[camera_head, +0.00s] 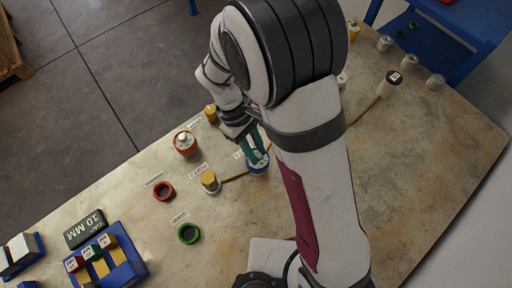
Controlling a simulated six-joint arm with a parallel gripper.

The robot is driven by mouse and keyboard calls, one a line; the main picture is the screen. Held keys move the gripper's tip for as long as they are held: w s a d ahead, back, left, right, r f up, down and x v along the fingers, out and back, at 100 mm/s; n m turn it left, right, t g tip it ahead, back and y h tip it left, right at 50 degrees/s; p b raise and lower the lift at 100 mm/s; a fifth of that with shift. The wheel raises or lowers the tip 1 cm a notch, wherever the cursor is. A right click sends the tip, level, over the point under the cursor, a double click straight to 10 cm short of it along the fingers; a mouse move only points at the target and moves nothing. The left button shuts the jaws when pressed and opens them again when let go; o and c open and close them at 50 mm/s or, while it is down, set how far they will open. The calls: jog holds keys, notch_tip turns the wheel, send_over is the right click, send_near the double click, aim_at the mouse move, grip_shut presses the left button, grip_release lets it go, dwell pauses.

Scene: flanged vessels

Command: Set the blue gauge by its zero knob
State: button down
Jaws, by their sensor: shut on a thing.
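The blue gauge (258,168) is a small round blue thing on the stone-topped table, just left of my arm. My gripper (256,153) points down at it from above, with its teal fingers at the gauge's top. The fingers are shut on what appears to be the zero knob. The knob itself is hidden between them, and the gauge's reading is too small to make out.
An orange vessel (185,144), a white vessel with a tan top (210,182), a red ring (163,191) and a green ring (189,233) stand nearby. A blue block tray (130,266) is at lower left. The right of the table (420,150) is mostly clear.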

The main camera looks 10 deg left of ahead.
jog(key=shift+n, duration=0.3)
dwell(0.4)
jog(key=c, duration=0.7)
grip_release()
jog(key=shift+a+r, duration=0.1)
jog(key=v, duration=1.5)
jog(key=shift+s+r, duration=0.15)
jog(key=shift+r, duration=0.2)
jog(key=shift+a, duration=0.1)
